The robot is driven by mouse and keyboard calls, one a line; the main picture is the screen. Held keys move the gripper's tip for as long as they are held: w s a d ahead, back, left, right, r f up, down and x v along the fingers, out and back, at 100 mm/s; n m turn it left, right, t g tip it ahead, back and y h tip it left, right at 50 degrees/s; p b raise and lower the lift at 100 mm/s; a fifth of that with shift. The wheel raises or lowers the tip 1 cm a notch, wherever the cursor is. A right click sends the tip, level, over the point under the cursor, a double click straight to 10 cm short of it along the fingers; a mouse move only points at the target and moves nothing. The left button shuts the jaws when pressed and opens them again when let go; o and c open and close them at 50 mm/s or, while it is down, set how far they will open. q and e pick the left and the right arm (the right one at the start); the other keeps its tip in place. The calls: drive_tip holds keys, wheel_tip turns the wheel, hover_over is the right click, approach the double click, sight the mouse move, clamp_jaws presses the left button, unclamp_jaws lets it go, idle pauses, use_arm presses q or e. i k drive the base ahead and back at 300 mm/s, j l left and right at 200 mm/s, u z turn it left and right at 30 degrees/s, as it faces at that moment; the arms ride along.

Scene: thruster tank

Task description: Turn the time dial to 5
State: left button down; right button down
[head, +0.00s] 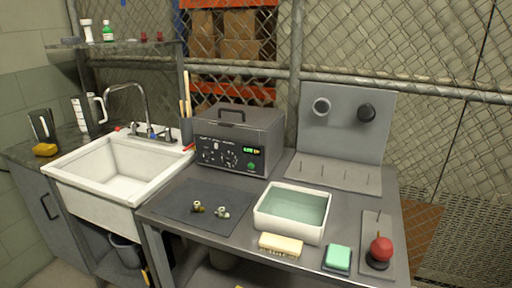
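A grey box-shaped machine (238,129) with a lid handle stands on the metal table, its dark front panel (223,164) facing me. The panel has a lit green display (251,151), a round green button (251,166) and a few small dials with pale marks around them (231,160). The labels and pointer positions are too small to read, so I cannot tell which dial is the time dial or where it points. Neither of my grippers is in view.
A dark mat (180,207) with two small metal fittings (209,209) lies before the machine. A white water-filled tub (270,217) stands to its right, with a brush (281,245), a green sponge (338,257) and a red-knobbed part (381,249) nearby. A sink (75,200) is left.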

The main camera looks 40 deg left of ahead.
sight(228, 160)
drive_tip(key=u, duration=1.35)
